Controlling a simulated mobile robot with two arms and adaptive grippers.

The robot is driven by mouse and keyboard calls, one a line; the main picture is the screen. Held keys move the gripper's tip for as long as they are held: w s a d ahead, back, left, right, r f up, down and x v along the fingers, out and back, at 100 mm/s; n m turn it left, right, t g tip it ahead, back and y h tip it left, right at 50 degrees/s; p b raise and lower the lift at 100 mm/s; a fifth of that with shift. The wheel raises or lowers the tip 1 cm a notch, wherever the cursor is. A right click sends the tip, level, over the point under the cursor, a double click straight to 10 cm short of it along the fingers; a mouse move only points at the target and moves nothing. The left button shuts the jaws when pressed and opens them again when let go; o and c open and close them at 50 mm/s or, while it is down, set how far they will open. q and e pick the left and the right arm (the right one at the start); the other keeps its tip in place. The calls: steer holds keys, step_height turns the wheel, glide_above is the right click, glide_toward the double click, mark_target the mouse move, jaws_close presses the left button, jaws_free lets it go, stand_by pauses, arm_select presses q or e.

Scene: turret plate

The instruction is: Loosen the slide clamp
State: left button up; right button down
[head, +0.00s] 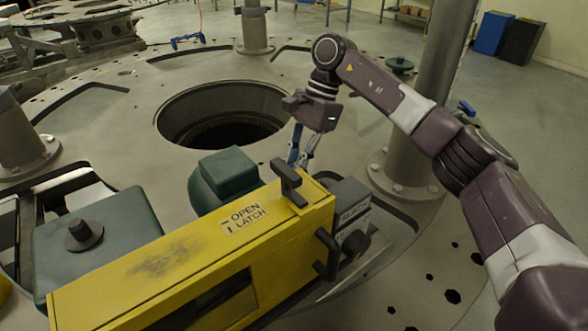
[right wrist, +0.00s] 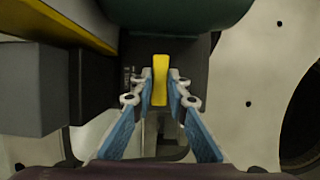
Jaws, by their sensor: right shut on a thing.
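My right gripper (head: 299,158) reaches down behind the long yellow box (head: 150,265), beside the green housing (head: 228,172). In the right wrist view its blue fingers (right wrist: 160,88) are shut on a small upright yellow bar (right wrist: 161,68). The bar may be the slide clamp's handle; I cannot tell for sure. In the head view the bar is hidden behind the box and its dark top handle (head: 288,182). My left gripper is not in view.
The yellow box reads "OPEN" and "LATCH" and has a dark side handle (head: 327,252) and a grey block (head: 349,203) at its right end. A large round opening (head: 222,112) lies behind. A grey column (head: 425,110) stands close to my right arm.

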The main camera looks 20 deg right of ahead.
stand_by(0.5)
steer(key=c, duration=1.9)
jaws_free()
steer(key=v, duration=1.2)
